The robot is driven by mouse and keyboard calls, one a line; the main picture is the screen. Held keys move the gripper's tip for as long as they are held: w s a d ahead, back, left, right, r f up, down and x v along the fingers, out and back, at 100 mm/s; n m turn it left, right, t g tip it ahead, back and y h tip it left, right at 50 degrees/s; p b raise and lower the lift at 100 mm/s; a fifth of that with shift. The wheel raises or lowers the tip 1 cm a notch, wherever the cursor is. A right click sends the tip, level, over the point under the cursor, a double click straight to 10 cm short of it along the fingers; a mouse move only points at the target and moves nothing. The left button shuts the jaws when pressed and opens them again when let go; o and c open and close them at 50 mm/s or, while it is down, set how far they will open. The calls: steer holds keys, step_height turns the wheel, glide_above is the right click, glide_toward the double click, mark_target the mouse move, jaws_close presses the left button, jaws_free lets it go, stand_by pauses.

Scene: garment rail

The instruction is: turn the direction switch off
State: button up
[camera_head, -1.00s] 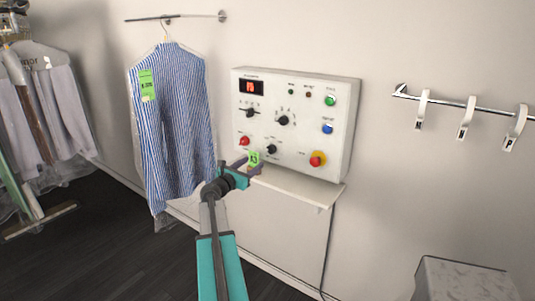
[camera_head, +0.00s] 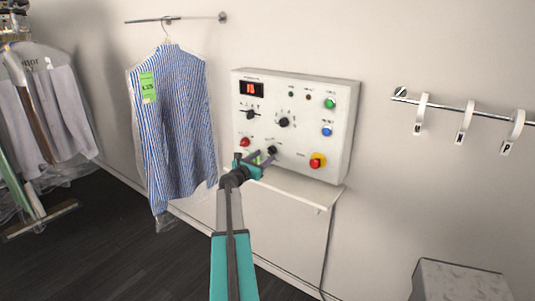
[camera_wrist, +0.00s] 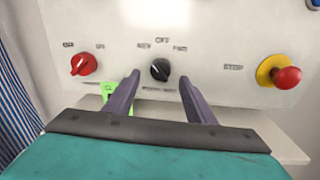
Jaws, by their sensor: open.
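The direction switch is a black rotary knob (camera_wrist: 160,70) below the marks REV, OFF and FWD in the wrist view. It also shows low on the control panel in the head view (camera_head: 272,150). Its pointer seems tilted toward the REV side, but the exact angle is hard to tell. My gripper (camera_wrist: 159,82) is open and empty, with its two dark fingers pointing at the panel. The fingertips are just below the knob, one to each side in the picture. Whether they touch the panel cannot be told. In the head view my gripper (camera_head: 260,158) partly covers the panel's lower edge.
A red switch (camera_wrist: 83,65) is left of the knob, and a red stop button on yellow (camera_wrist: 285,76) is right. A shelf (camera_head: 300,190) juts out below the panel (camera_head: 300,115), with a green tag (camera_wrist: 108,92) near it. A bagged striped shirt (camera_head: 178,125) hangs left.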

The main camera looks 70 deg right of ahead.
mark_target(269, 152)
steer(key=shift+s+d+p, duration=0.2)
steer(key=shift+d+p, duration=0.1)
steer(key=shift+d, duration=0.8)
steer(key=shift+s+d+p, duration=0.2)
steer(key=shift+d+p, duration=0.05)
steer(key=shift+d, duration=0.85)
steer(key=c, duration=0.9)
steer(key=shift+a, duration=0.4)
steer(key=shift+c, duration=0.7)
steer(key=shift+d, duration=0.3)
